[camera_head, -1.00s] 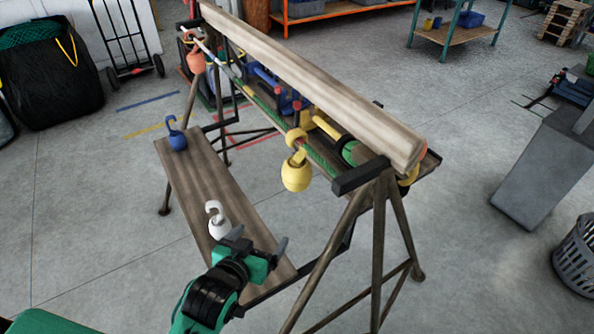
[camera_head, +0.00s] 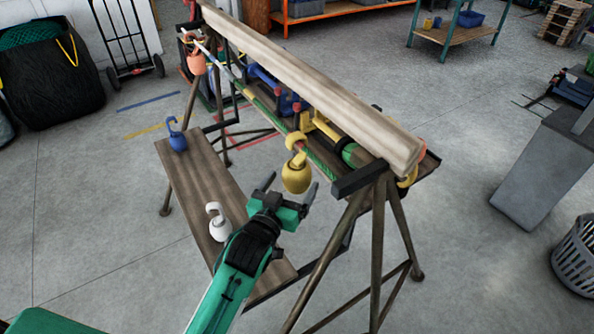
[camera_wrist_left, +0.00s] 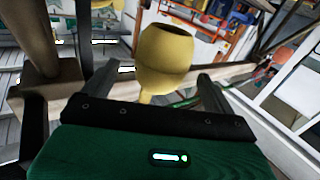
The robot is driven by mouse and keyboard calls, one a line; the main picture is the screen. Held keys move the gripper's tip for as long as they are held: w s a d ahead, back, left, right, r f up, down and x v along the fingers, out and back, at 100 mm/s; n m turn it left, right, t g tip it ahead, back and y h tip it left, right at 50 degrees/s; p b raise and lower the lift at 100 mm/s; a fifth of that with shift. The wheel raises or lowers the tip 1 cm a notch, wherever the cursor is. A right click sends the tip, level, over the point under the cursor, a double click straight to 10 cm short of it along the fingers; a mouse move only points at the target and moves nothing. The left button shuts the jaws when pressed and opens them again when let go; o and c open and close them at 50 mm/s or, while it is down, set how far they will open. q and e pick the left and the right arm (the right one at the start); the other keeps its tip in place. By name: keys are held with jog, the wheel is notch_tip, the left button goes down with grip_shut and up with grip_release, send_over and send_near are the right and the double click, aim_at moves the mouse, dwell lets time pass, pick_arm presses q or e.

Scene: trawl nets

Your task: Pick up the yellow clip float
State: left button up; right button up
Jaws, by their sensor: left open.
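The yellow clip float (camera_head: 296,178) hangs by its hook from the rope along the wooden beam, near the beam's near end. My left gripper (camera_head: 292,190) is open with its two fingers pointing up toward the float, one to each side of it in the picture. In the left wrist view the float (camera_wrist_left: 166,58) shows between the open fingers (camera_wrist_left: 158,88), its narrow neck low and its round body above. I cannot tell whether the fingers touch it. My right gripper is not in view.
A white clip float (camera_head: 219,228) and a blue one (camera_head: 177,138) stand on the wooden shelf (camera_head: 205,185). An orange float (camera_head: 196,62) hangs at the beam's far end. The trestle legs (camera_head: 375,235) stand close right of my left gripper.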

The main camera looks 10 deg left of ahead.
aim_at(299, 171)
pick_arm(q)
jog(key=w, duration=0.3)
jog(key=w+p, duration=0.1)
jog(key=w, duration=0.1)
jog(key=shift+w+d+f, duration=0.1)
jog(key=shift+d, duration=0.3)
jog(key=shift+w, duration=0.15)
jog(key=shift+c, duration=0.8)
jog(key=c, duration=0.9)
jog(key=shift+c, duration=0.2)
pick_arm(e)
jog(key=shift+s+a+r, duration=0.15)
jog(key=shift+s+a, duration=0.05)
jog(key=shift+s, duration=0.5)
